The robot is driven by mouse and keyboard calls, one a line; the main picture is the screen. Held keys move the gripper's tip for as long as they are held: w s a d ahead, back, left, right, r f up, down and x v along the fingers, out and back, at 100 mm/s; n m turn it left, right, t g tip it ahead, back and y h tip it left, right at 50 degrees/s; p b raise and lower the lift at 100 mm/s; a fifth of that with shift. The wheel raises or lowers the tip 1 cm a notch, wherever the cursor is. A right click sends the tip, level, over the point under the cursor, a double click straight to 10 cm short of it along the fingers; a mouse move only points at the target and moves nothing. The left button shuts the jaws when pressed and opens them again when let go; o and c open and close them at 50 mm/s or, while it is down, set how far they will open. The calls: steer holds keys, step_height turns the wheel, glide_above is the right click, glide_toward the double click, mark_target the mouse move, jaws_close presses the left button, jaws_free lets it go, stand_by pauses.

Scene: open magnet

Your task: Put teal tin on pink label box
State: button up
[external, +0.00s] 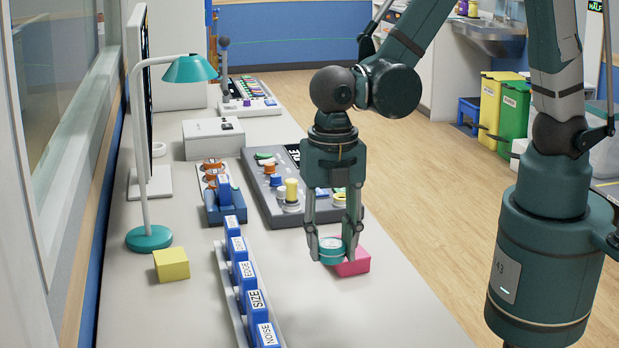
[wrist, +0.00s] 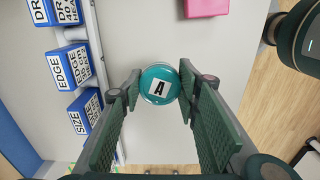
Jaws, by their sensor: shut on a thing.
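The teal tin (external: 331,246) is round, with a teal lid. In the wrist view its lid (wrist: 158,84) carries a white square with a black letter A. My gripper (external: 332,254) points down and is shut on the tin; its fingertips (wrist: 159,87) sit on either side of it. The pink box (external: 355,264) rests on the counter, partly hidden by the tin and a finger in the external view. In the wrist view the pink box (wrist: 207,6) is at the top edge, apart from the tin. I see no label on it. I cannot tell whether the tin touches the counter.
A row of blue labelled blocks (external: 247,280) stands in a rack to the left. A yellow box (external: 171,264) and a teal lamp (external: 150,238) are further left. A grey control panel (external: 258,190) lies behind. The counter (external: 375,315) in front of the pink box is clear.

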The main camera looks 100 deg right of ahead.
steer(key=s+d+r+n, duration=0.2)
steer(key=s+d, duration=0.1)
steer(key=d, duration=0.4)
steer(key=s+d+r+n+p, duration=0.1)
steer(key=s+d+r, duration=0.1)
steer(key=s+d, duration=0.2)
steer(key=d, duration=0.3)
steer(key=shift+s+d+n+p, duration=0.3)
steer(key=shift+d+n, duration=0.1)
steer(key=shift+f+b, duration=0.7)
steer(key=shift+f, duration=2.25)
steer(key=shift+f+b, duration=0.5)
steer(key=shift+f, duration=1.55)
steer(key=shift+f, duration=0.2)
steer(key=o, duration=0.9)
